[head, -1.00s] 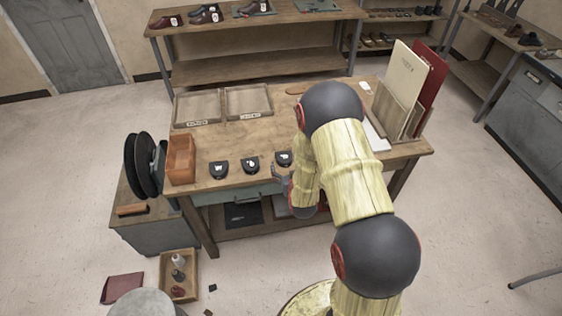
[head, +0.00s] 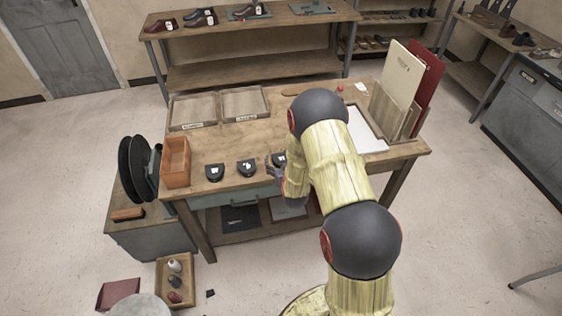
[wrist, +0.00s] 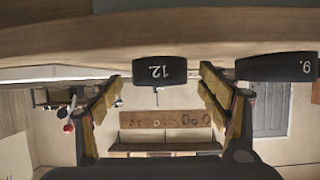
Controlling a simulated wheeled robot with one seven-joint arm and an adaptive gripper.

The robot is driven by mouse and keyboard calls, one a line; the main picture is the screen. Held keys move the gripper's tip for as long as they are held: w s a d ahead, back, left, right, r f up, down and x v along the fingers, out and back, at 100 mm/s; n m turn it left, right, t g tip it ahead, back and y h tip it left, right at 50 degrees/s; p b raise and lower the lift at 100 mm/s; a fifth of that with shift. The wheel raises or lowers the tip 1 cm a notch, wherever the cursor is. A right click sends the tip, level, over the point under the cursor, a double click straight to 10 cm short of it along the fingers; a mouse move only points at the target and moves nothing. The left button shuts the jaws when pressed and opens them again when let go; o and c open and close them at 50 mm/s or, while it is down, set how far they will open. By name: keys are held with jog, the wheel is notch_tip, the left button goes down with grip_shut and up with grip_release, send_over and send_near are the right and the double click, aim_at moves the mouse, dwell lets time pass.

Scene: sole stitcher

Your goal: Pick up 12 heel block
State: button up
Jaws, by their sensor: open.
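The 12 heel block (wrist: 160,71) is a dark block with a white "12." on its edge. In the wrist view it sits at the table edge, between and just beyond the two fingertips. In the head view it is the rightmost of three dark blocks (head: 279,159), partly hidden by my gripper. My gripper (wrist: 160,88) is open and empty, with one finger to each side of the block's line. In the head view my gripper (head: 273,171) is at the table's front edge, close to the block.
The 9 heel block (wrist: 277,67) lies beside it, and another dark block (head: 214,172) lies farther left. The wooden table (head: 225,148) also holds an orange-brown box (head: 176,163), two shallow trays (head: 194,124) and upright boards (head: 404,75) at right.

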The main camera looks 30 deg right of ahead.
jog(key=shift+c, duration=0.8)
jog(key=c, duration=1.1)
jog(key=shift+r, duration=0.15)
jog(key=shift+c, duration=0.4)
